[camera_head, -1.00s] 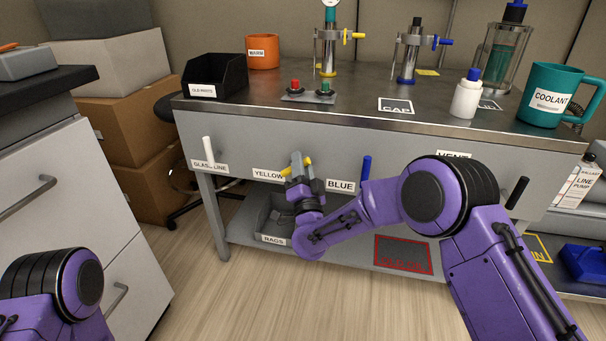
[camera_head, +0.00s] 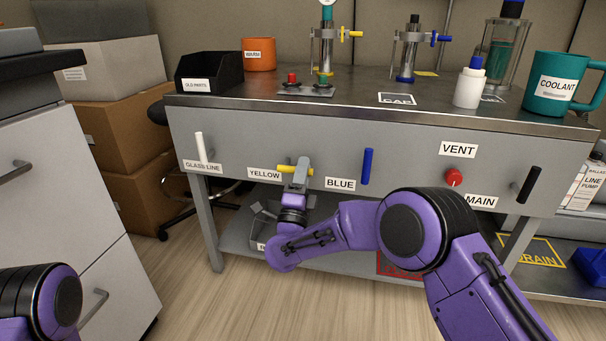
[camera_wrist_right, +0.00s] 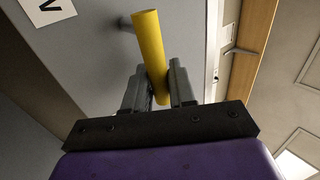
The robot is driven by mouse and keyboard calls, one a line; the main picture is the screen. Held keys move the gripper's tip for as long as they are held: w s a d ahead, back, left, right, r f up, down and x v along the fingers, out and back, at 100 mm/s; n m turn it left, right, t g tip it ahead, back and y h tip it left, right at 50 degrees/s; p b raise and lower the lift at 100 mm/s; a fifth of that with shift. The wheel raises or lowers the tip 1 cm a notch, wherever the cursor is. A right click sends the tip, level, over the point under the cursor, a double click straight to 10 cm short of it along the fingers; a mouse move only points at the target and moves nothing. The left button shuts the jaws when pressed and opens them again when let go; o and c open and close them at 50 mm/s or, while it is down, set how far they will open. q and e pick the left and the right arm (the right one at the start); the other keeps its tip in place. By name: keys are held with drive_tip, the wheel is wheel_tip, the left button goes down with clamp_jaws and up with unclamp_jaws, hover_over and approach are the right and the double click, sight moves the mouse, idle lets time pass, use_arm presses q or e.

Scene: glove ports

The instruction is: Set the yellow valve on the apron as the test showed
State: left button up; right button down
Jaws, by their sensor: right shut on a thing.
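The yellow valve handle (camera_head: 285,168) is on the grey front apron (camera_head: 235,140) of the bench, to the right of the YELLOW label (camera_head: 265,173). It lies nearly level in the head view. My right gripper (camera_head: 301,170) is shut on this handle, and its fingers hide part of it. In the right wrist view the yellow bar (camera_wrist_right: 149,45) passes between the two fingers (camera_wrist_right: 158,88), with its stem going into the grey panel. My left arm shows at the lower left, but its gripper is out of view.
On the apron, the white handle (camera_head: 200,147) and blue handle (camera_head: 367,166) stand upright; the black handle (camera_head: 527,185) leans slightly. A red knob (camera_head: 454,177) sits between VENT and MAIN labels. A small console (camera_head: 305,90) with red and green buttons stands on the bench.

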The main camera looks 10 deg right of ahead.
use_arm(q)
drive_tip(key=shift+s, duration=0.1)
use_arm(e)
drive_tip(key=shift+f, duration=0.1)
drive_tip(key=c, duration=1.1)
unclamp_jaws()
drive_tip(key=shift+a, duration=0.1)
use_arm(q)
drive_tip(key=w+r+n+t+p, duration=0.1)
drive_tip(key=w+r+n+t+y+p, duration=0.1)
drive_tip(key=shift+w+a, duration=0.2)
drive_tip(key=shift+w, duration=0.1)
use_arm(e)
drive_tip(key=v, duration=1)
drive_tip(key=shift+s+f, duration=0.2)
drive_tip(key=shift+a, duration=0.15)
